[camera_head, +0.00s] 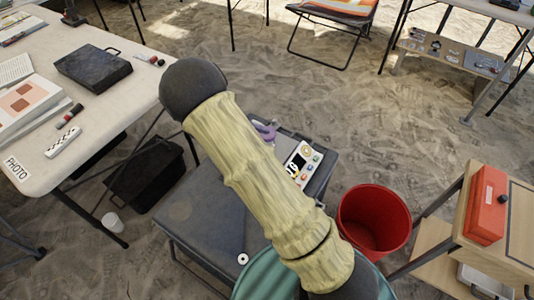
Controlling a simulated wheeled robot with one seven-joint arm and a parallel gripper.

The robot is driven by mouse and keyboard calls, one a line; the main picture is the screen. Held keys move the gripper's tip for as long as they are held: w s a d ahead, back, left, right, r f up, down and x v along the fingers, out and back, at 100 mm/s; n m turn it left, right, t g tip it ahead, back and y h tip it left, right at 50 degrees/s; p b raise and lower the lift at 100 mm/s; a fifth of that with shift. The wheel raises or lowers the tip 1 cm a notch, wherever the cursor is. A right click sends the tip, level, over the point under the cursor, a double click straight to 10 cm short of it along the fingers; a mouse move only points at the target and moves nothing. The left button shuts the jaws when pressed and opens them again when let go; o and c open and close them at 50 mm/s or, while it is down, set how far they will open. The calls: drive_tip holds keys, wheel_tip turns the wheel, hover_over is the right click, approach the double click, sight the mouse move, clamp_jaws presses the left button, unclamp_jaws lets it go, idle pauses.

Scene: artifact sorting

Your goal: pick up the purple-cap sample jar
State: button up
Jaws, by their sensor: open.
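A small purple object (266,130) shows on the far part of a dark grey low table (205,215), partly hidden behind my arm. I cannot tell whether it is the purple-cap sample jar. No other purple cap can be made out. My arm, in a pale yellow sleeve with dark ends, crosses the middle of the view and covers part of the table. My gripper is not in view.
A device with coloured buttons (302,164) and a small white ring (243,259) lie on the low table. A red bucket (375,220) stands to its right, a black crate (145,178) to its left. A white table (110,100) is at left, a wooden cabinet (480,250) at right.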

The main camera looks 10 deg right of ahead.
drive_tip(key=w+a+f+n+t+h+b, duration=0.2)
drive_tip(key=w+a+f+n+t+b, duration=0.1)
drive_tip(key=a+f+b, duration=0.1)
drive_tip(key=w+a+f+n+t+h+b, duration=0.3)
drive_tip(key=a+f+n+t+b, duration=0.1)
drive_tip(key=f, duration=0.4)
drive_tip(key=shift+w+a+f+h+b, duration=0.3)
drive_tip(key=shift+a+f+b, duration=0.15)
drive_tip(key=shift+a, duration=0.8)
drive_tip(key=shift+d, duration=0.1)
drive_tip(key=b+x, duration=0.3)
drive_tip(key=x, duration=0.9)
drive_tip(key=shift+r, duration=0.1)
drive_tip(key=shift+d, duration=0.1)
